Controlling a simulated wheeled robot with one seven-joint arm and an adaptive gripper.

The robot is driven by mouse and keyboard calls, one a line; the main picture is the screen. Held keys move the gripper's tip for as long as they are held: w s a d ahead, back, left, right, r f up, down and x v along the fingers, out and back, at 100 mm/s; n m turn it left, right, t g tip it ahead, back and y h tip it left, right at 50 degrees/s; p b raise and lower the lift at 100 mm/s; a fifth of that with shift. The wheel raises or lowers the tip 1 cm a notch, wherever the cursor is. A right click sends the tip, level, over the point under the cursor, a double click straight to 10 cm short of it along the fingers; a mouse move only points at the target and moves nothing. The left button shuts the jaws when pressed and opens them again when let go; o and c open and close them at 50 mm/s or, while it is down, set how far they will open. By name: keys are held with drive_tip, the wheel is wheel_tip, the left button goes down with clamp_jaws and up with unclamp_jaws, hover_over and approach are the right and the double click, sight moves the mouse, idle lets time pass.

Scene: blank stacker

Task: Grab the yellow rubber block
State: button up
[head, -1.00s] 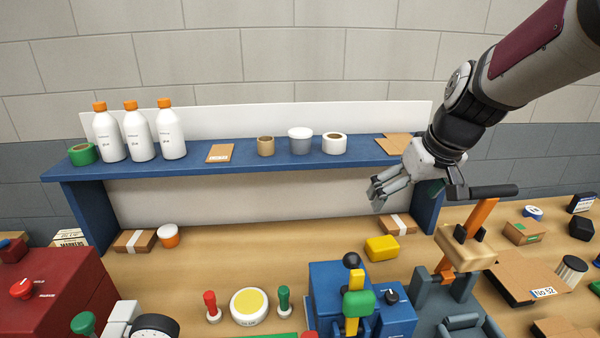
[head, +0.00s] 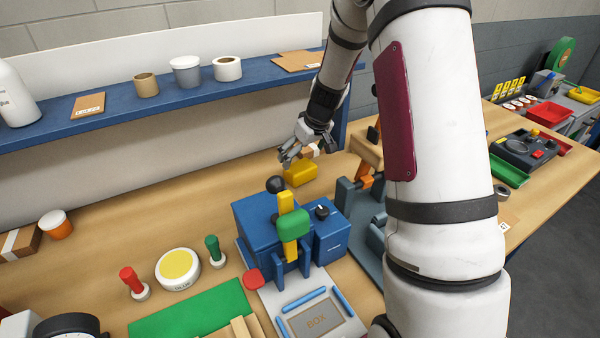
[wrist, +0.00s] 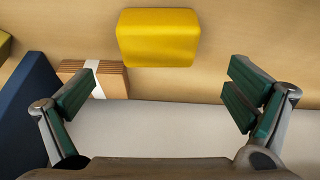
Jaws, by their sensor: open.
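The yellow rubber block (head: 300,172) lies on the wooden bench, just behind the blue machine. It also shows in the wrist view (wrist: 158,38) at the top centre, ahead of the fingertips and between their lines. My gripper (head: 292,155) is close to the block, on its far side in the head view. In the wrist view my gripper (wrist: 160,95) is open, with its green-padded fingers wide apart and nothing between them. I cannot tell its exact height above the bench.
The blue machine (head: 262,225) with a yellow and green lever stands in front of the block. A cardboard box with a white band (wrist: 112,80) lies near the left finger. A blue shelf (head: 120,105) runs along the back. A grey press-like stand (head: 365,235) stands to the right.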

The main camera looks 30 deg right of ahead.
sight(301, 166)
drive_tip(key=x, duration=0.3)
drive_tip(key=s+x, duration=0.1)
drive_tip(key=x, duration=0.1)
drive_tip(key=shift+w+d+f+p, duration=0.1)
drive_tip(key=shift+d+f+p, duration=0.1)
drive_tip(key=shift+f+p, duration=0.15)
drive_tip(key=shift+w+f, duration=0.25)
drive_tip(key=shift+f, duration=0.1)
drive_tip(key=c, duration=1.5)
